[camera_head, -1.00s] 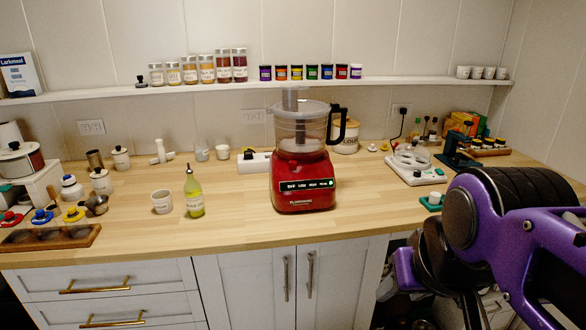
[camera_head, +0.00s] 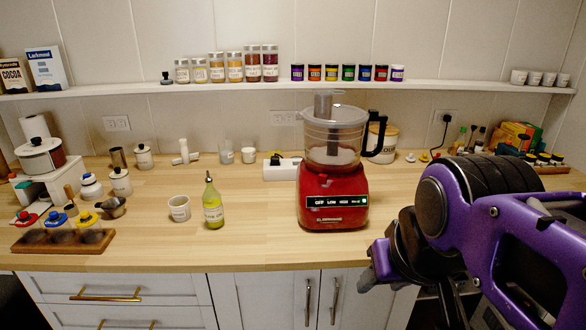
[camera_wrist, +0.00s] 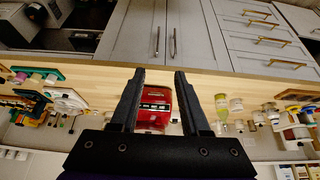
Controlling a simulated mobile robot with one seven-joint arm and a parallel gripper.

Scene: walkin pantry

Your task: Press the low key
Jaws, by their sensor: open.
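The red food processor (camera_head: 334,192) stands upright on the wooden counter, with a clear bowl on top. Its dark front panel carries a row of labelled keys, and the low key (camera_head: 331,202) is second from the left, beside the off key. A green light shows at the panel's right end. In the wrist view, which is upside down, the processor (camera_wrist: 156,104) shows between and beyond my fingers, its panel partly visible. My gripper (camera_wrist: 160,72) is open and empty, apart from the processor. In the head view my arm is at the lower right.
A bottle of yellow-green liquid (camera_head: 213,205) and a white cup (camera_head: 180,208) stand left of the processor. The counter (camera_head: 255,235) in front is clear.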

